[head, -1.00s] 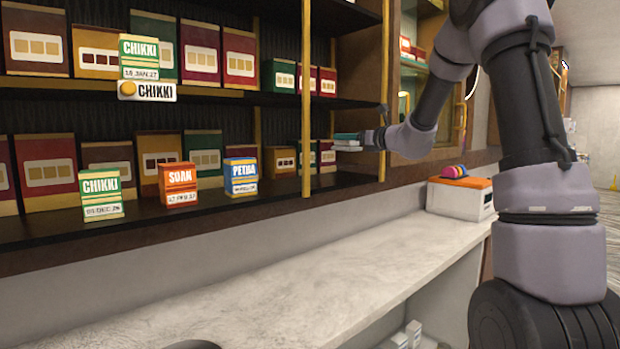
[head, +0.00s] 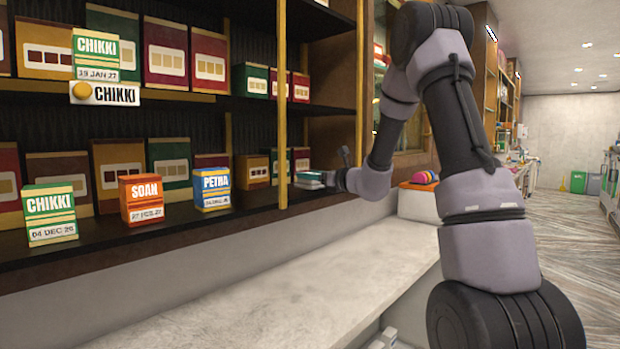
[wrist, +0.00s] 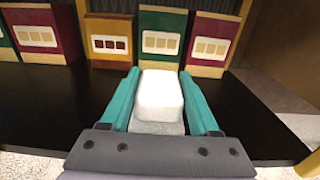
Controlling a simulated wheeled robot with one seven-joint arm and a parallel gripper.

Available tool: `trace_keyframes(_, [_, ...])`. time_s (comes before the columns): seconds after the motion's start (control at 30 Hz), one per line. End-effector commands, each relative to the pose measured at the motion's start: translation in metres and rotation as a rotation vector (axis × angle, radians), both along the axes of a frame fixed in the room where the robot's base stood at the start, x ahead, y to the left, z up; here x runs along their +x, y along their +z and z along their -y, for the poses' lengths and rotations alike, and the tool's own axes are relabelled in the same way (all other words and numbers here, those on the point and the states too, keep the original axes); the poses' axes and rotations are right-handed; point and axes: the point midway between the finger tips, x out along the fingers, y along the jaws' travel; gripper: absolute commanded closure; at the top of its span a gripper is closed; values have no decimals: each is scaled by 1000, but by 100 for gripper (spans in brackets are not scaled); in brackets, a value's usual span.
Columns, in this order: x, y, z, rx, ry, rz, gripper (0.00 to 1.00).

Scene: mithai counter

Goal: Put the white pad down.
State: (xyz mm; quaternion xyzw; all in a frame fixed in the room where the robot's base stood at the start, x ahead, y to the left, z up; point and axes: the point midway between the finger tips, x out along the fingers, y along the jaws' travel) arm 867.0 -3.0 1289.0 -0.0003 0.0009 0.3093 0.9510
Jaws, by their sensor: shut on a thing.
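The white pad (wrist: 160,93) is a rounded white block between the two teal fingers of my gripper (wrist: 160,100) in the wrist view. My gripper is shut on it. In the wrist view the pad shows in front of the dark lower shelf (wrist: 60,95), with a row of boxes beyond it. In the head view my gripper (head: 310,180) is at the right end of the lower shelf, near the gold post. The pad is too small there to make out clearly. I cannot tell whether the pad touches the shelf.
Chikki (head: 50,213), Soan (head: 141,199) and Petha (head: 212,188) boxes stand along the lower shelf's front. A gold post (head: 281,105) rises beside my gripper. A white box with an orange top (head: 416,202) stands at the counter's far end. The pale counter (head: 290,300) is largely clear.

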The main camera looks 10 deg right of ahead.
Motion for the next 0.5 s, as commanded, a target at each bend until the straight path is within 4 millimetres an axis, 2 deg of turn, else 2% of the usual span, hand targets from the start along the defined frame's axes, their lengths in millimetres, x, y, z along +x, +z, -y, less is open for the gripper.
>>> trace_keyframes(0.4, [0,-8,0,1,-1,-1,94])
trace_keyframes(0.43, [0,-8,0,0,-1,0,34])
trace_keyframes(0.5, [0,-7,0,1,-1,1,8])
